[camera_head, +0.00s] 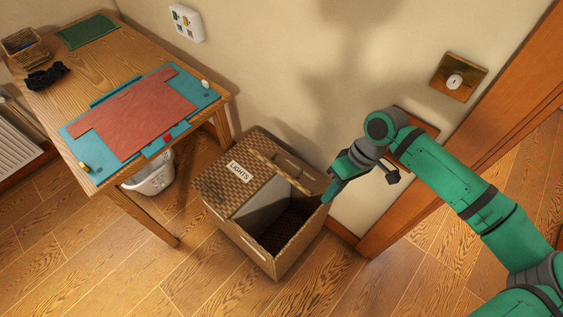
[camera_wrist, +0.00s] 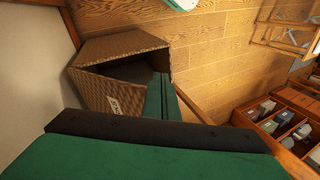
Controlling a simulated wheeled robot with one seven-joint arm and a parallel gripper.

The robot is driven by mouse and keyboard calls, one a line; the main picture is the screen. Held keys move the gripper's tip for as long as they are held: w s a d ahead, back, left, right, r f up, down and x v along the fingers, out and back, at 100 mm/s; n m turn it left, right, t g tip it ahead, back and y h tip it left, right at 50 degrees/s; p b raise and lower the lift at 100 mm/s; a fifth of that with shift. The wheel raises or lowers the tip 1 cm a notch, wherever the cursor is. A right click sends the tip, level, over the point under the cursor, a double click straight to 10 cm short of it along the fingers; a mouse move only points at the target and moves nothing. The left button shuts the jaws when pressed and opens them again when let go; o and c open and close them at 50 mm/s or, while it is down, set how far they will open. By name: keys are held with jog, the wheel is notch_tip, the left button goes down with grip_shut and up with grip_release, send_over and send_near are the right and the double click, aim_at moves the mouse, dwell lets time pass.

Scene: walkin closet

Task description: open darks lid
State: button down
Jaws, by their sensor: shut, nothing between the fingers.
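The woven two-part hamper (camera_head: 273,262) stands on the floor against the wall, right of the table. Its left lid (camera_head: 222,184), labelled LIGHTS, is down. The right compartment (camera_head: 285,228) is open at the top, showing a dark inside and a pale inner wall. A woven panel with a handle (camera_head: 293,165) stands at its back, by the wall; it looks like the darks lid raised, with no label visible. My gripper (camera_head: 327,199) is shut and empty at the hamper's right rim; I cannot tell if it touches. In the wrist view the green fingers (camera_wrist: 162,96) hide part of the hamper (camera_wrist: 120,46).
A wooden table (camera_head: 111,49) with a red shirt (camera_head: 138,112) on a teal board stands left. A white basket (camera_head: 150,178) sits under it. A door frame (camera_head: 480,180) is close on the right. Floor in front of the hamper is clear.

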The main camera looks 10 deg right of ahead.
jog(key=s+d+f+m+t+h, duration=0.2)
jog(key=s+d+f+t, duration=0.1)
jog(key=s+d+f, duration=0.85)
jog(key=s+a+f+m+t+h, duration=0.1)
jog(key=s+a+f+t, duration=0.4)
jog(key=s+f, duration=0.5)
jog(key=s+a+r+m+t, duration=0.1)
jog(key=s+a+r, duration=0.1)
jog(key=a, duration=0.4)
jog(key=s+a+r+t, duration=0.2)
jog(key=a, duration=0.4)
jog(key=w+a+r+t, duration=0.1)
jog(key=a+r+t, duration=0.1)
jog(key=a+r, duration=0.4)
jog(key=w+a+r+t+h, duration=0.1)
jog(key=w+a+r+t, duration=0.1)
jog(key=a+r, duration=0.5)
jog(key=shift+w+a+r+t, duration=0.25)
jog(key=shift+a+t, duration=0.4)
jog(key=shift+t, duration=0.15)
